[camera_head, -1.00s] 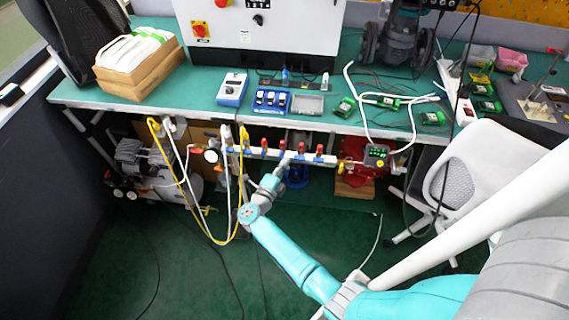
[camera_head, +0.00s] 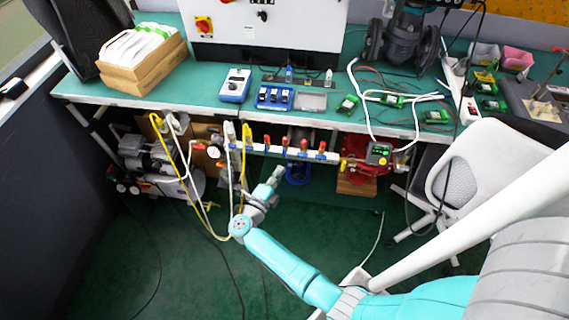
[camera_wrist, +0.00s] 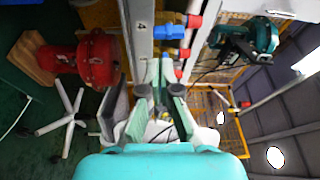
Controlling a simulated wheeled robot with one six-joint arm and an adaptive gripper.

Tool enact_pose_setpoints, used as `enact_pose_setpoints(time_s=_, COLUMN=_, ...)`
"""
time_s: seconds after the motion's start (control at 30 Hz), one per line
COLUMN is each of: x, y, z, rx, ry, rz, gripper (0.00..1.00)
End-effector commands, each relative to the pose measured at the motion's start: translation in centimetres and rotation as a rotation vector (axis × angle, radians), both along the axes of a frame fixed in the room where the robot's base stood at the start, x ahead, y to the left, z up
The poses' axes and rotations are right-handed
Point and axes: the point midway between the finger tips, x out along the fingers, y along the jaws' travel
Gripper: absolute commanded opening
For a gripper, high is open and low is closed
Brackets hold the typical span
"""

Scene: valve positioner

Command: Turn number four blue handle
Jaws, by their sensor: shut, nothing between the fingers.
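A white manifold bar (camera_head: 336,157) below the bench edge carries several valves with red tops and blue parts. In the wrist view, a small "4" marks the grey bar, and a blue handle (camera_wrist: 169,32) sits beside it with a red cap (camera_wrist: 194,20) to its right. My gripper (camera_head: 277,171) is below the manifold in the head view, apart from it. In the wrist view my gripper (camera_wrist: 158,72) is shut with nothing in it, pointing toward the bar below the blue handle. Its fingers and mount cover the lower middle of that view.
Yellow and white hoses (camera_head: 196,205) hang left of my arm. A red machine (camera_head: 364,165) stands under the bench, right of the manifold. A white chair (camera_head: 480,170) is at the right. The green floor (camera_head: 330,230) near the gripper is mostly clear.

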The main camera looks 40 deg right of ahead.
Motion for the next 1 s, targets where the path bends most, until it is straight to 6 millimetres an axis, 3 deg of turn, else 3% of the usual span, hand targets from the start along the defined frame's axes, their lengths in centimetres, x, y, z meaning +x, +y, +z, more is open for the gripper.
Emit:
enact_pose_setpoints(time_s=0.1, x=-0.8, y=2.4, z=-0.2, rx=0.001, ry=0.002, rz=0.004, gripper=0.0)
enact_pose_setpoints(time_s=0.37, x=-1.8, y=5.4, z=-0.2, rx=0.0, ry=0.0, rz=0.001, gripper=0.0)
enact_pose_setpoints(time_s=0.5, x=-2.1, y=5.8, z=-0.2, rx=-0.005, ry=0.018, rz=0.002, gripper=0.3)
enact_pose_setpoints(time_s=0.57, x=-2.1, y=5.7, z=-0.2, rx=-0.017, ry=0.055, rz=0.009, gripper=0.35)
enact_pose_setpoints(time_s=1.0, x=-2.5, y=3.6, z=0.5, rx=-0.337, ry=0.81, rz=0.155, gripper=0.35)
